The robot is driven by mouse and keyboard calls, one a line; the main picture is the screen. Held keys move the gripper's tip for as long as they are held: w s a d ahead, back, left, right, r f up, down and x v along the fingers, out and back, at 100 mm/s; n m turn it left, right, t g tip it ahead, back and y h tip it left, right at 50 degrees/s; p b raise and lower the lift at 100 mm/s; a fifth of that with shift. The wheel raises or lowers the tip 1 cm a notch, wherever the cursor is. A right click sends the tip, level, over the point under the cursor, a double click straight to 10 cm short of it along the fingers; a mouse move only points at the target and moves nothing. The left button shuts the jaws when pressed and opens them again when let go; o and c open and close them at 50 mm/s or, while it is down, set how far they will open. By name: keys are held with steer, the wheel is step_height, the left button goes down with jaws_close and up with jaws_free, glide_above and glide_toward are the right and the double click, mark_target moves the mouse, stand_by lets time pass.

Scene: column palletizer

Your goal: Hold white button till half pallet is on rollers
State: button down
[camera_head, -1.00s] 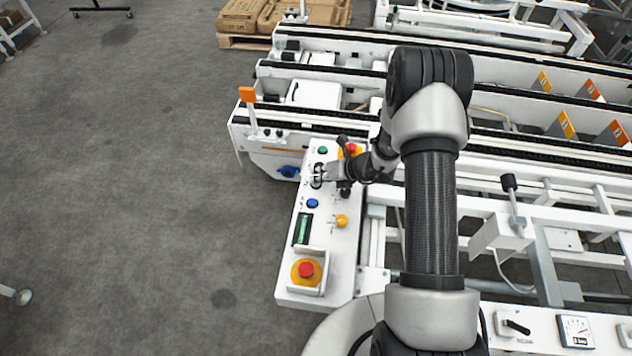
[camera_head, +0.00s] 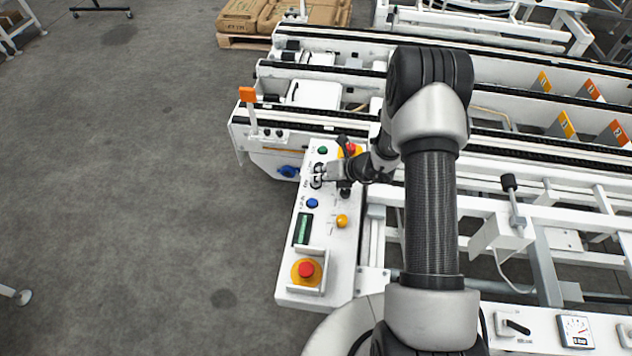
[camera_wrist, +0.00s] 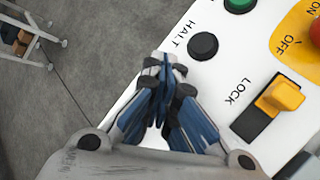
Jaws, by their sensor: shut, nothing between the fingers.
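The white control panel (camera_head: 325,255) stands at the near end of the conveyor. My gripper (camera_wrist: 166,68) is shut with nothing between its fingertips and points down at the panel's left edge; it also shows in the head view (camera_head: 318,176). In the wrist view a black button (camera_wrist: 203,46) by the word HALT is just right of the fingertips. No white button shows; the fingers cover part of the panel, and I cannot tell whether they touch a button. A pallet (camera_head: 243,42) with brown sacks stands behind the conveyor. No pallet shows on the rollers.
The panel also has a green button (camera_head: 322,150), a blue button (camera_head: 312,203), a yellow switch (camera_head: 342,221) and a red emergency stop (camera_head: 306,270). A lever (camera_head: 510,195) and white frames are at right. The grey floor at left is mostly clear.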

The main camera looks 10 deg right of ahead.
steer(key=shift+r+p, duration=0.55)
steer(key=shift+r, duration=0.3)
steer(key=shift+r+p, duration=1.85)
steer(key=shift+r, duration=0.7)
